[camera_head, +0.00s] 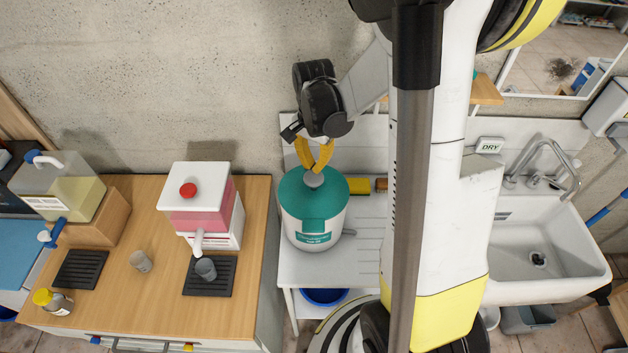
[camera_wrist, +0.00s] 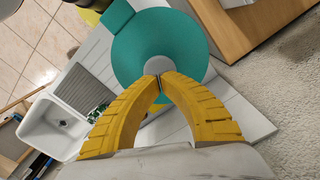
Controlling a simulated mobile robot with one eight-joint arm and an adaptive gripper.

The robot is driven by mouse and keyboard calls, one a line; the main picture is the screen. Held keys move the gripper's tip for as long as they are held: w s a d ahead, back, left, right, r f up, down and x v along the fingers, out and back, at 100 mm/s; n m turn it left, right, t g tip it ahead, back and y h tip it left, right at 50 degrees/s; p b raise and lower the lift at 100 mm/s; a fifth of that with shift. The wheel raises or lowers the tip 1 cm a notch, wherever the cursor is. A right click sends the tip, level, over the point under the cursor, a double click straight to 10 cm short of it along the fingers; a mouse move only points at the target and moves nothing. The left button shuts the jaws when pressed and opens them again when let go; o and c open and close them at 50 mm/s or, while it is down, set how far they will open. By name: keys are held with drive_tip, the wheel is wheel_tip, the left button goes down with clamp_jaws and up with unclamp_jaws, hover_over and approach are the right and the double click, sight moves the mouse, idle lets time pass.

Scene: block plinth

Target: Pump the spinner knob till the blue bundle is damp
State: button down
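The spinner is a white tub (camera_head: 312,240) with a teal lid (camera_head: 338,192), standing on the white counter left of the sink. Its grey knob (camera_head: 314,179) is at the centre of the lid and also shows in the wrist view (camera_wrist: 156,64). My gripper (camera_head: 315,170) points down over the knob. In the wrist view its yellow fingertips (camera_wrist: 158,77) meet with nothing visible between them, at the knob's near edge. They look to be on or just above the knob; I cannot tell whether they touch. No blue bundle is visible; the lid hides the tub's inside.
A yellow sponge (camera_head: 358,186) lies behind the spinner. A sink (camera_head: 540,255) with a tap and a "DRY" sign (camera_head: 490,145) are at right. A wooden counter (camera_head: 130,300) at left holds a pink dispenser (camera_head: 200,205), cups and a yellow-capped bottle (camera_head: 54,301). A blue bowl (camera_head: 324,296) sits below the white counter.

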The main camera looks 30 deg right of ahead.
sight(314, 177)
drive_tip(key=shift+f, duration=0.15)
drive_tip(key=shift+f+b, duration=3.1)
drive_tip(key=shift+f, duration=0.1)
wheel_tip(314, 177, up, 8)
drive_tip(key=p, duration=0.5)
drive_tip(key=shift+f, duration=0.1)
drive_tip(key=shift+s+a+f+n+b, duration=0.2)
drive_tip(key=shift+a+n+b, duration=0.25)
drive_tip(key=shift+b, duration=0.45)
drive_tip(key=s+a+n+t+b, duration=0.1)
drive_tip(key=a+b, duration=0.1)
drive_tip(key=b, duration=0.1)
drive_tip(key=s+a+f+n+t+b, duration=0.1)
drive_tip(key=s+a+n+b, duration=0.1)
drive_tip(key=b, duration=0.2)
drive_tip(key=s+a+f+n+t+b, duration=0.1)
drive_tip(key=a+n+b, duration=0.1)
drive_tip(key=a+b, duration=0.1)
drive_tip(key=shift+s+n+t+h, duration=0.15)
drive_tip(key=shift+n+t+h, duration=0.1)
drive_tip(key=shift+t+h, duration=0.05)
drive_tip(key=s+a+f+n+t+b, duration=0.3)
drive_tip(key=s+a+f+n+b, duration=0.2)
drive_tip(key=b, duration=0.5)
drive_tip(key=shift+s+a+f+n+t, duration=0.3)
drive_tip(key=shift+s+f+n, duration=0.2)
drive_tip(key=shift+s+n, duration=0.15)
